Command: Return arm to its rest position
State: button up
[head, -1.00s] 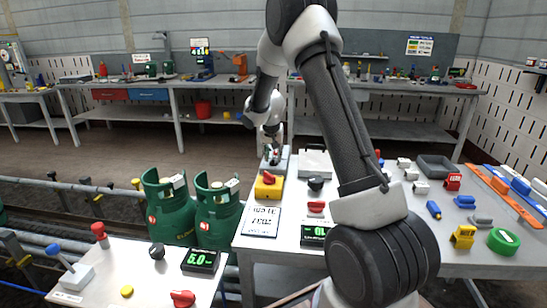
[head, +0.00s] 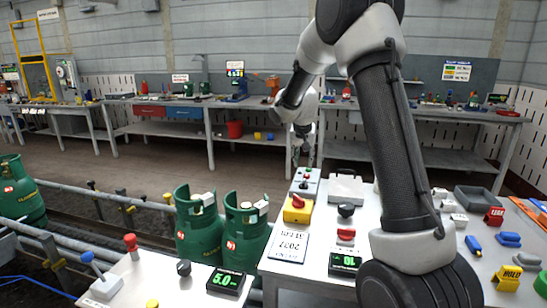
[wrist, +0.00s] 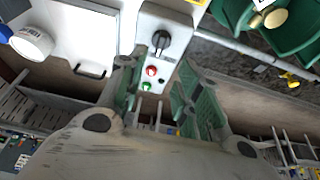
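My gripper (head: 303,157) hangs at the end of my arm, above the grey control box (head: 305,183) at the back of the table. In the wrist view my gripper (wrist: 157,85) has its two green-padded fingers apart, with nothing between them. Beyond the fingers, the control box (wrist: 152,75) shows a black knob, a red button and a green button. The fingers look clear of the box, but the exact gap is hard to judge. My upper arm and forearm are bent up over the right half of the head view.
Two green gas cylinders (head: 250,241) stand left of the table, beside the conveyor rails (head: 110,205); another cylinder (head: 20,190) is at far left. A yellow switch box (head: 297,210) and a grey case (head: 345,189) sit near the control box. Workbenches line the back wall.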

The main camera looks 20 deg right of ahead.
jog(key=s+f+n+g, duration=0.2)
jog(key=s+n+g, duration=0.15)
jog(key=s, duration=0.75)
jog(key=s+a+r+n+t, duration=0.1)
jog(key=s+r, duration=0.3)
jog(key=s, duration=0.6)
jog(key=s+a+r+n+t+y, duration=0.1)
jog(key=s+r, duration=0.4)
jog(key=s, duration=0.5)
jog(key=s+a+r+n+t+y, duration=0.1)
jog(key=s+a+r+t, duration=0.1)
jog(key=s, duration=0.7)
notch_tip(320, 180, up, 3)
jog(key=shift+s+a+f, duration=0.15)
jog(key=shift+s+a, duration=0.25)
jog(key=shift+a, duration=0.35)
